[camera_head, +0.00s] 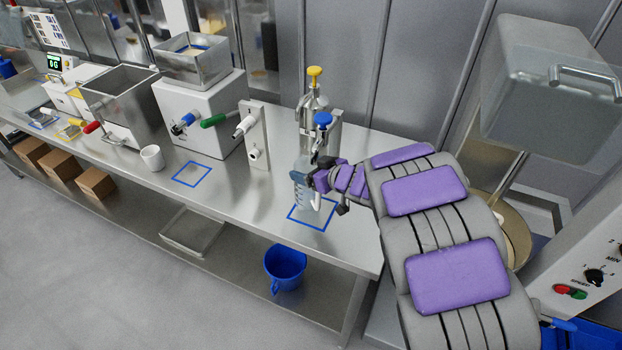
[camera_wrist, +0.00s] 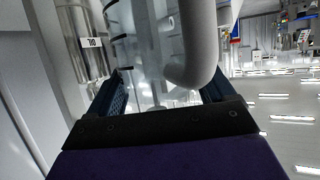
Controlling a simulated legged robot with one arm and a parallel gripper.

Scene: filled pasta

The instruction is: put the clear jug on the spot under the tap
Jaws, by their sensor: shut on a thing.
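The clear jug (camera_head: 303,192) is upright in the head view, partly hidden by my gripper. It stands on or just above the blue-outlined square (camera_head: 306,224) on the steel table; I cannot tell whether its base touches. The tap with the blue knob (camera_head: 323,119) is just above and behind the jug. My gripper (camera_head: 312,181) is shut on the jug from the right. In the wrist view the jug's clear wall with dark marks (camera_wrist: 150,45) and its pale handle (camera_wrist: 197,50) show between the fingers.
A white stand with a nozzle (camera_head: 251,130) is to the left, near another blue-outlined square (camera_head: 181,181) and a white cup (camera_head: 152,157). A blue bucket (camera_head: 284,268) sits on the lower shelf.

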